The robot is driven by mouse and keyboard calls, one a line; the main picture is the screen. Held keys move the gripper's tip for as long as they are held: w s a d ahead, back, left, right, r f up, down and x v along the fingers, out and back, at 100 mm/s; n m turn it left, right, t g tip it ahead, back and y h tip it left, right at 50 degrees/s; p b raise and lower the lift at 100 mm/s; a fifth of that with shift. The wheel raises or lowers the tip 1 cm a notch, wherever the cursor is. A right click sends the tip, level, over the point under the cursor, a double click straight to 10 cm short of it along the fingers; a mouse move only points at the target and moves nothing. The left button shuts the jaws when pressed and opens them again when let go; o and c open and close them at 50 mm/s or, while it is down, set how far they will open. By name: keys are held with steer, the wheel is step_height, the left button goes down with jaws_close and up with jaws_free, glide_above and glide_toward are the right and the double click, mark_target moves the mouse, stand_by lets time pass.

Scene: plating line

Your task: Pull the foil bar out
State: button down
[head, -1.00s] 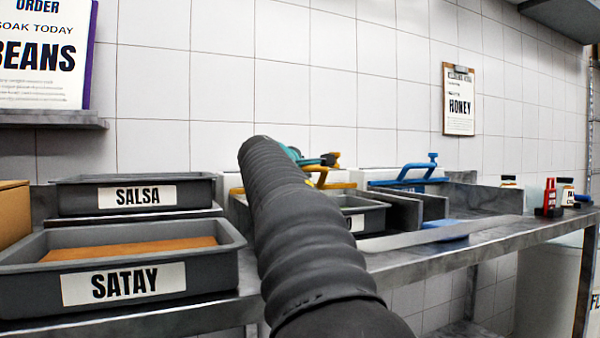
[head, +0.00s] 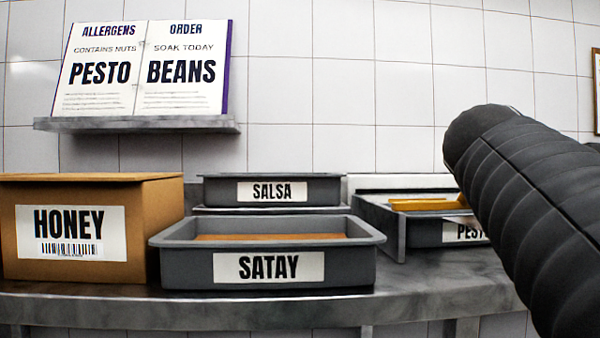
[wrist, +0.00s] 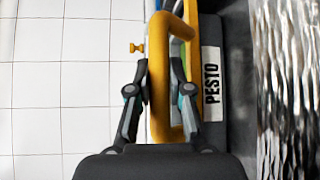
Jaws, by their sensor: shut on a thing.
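In the wrist view a yellow looped bar (wrist: 160,80) runs between the two fingers of my gripper (wrist: 160,75), which is shut on it. The PESTO label also shows in the wrist view (wrist: 212,84), right of the fingers.
A SATAY tray (head: 200,266), a SALSA tray (head: 220,190) and a cardboard HONEY box (head: 155,230) stand on the grey bench (head: 430,285) to the left. An open sign book (head: 143,75) rests on a wall shelf (head: 140,125). A silvery wrinkled surface (wrist: 290,90) lies at the wrist view's right.

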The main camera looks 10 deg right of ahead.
steer(key=shift+s+f, duration=0.1)
steer(key=shift+s, duration=0.2)
steer(key=c, duration=1.1)
jaws_free()
steer(key=shift+s, duration=0.15)
steer(key=shift+o, duration=0.2)
steer(key=shift+a, duration=0.1)
steer(key=v, duration=1.2)
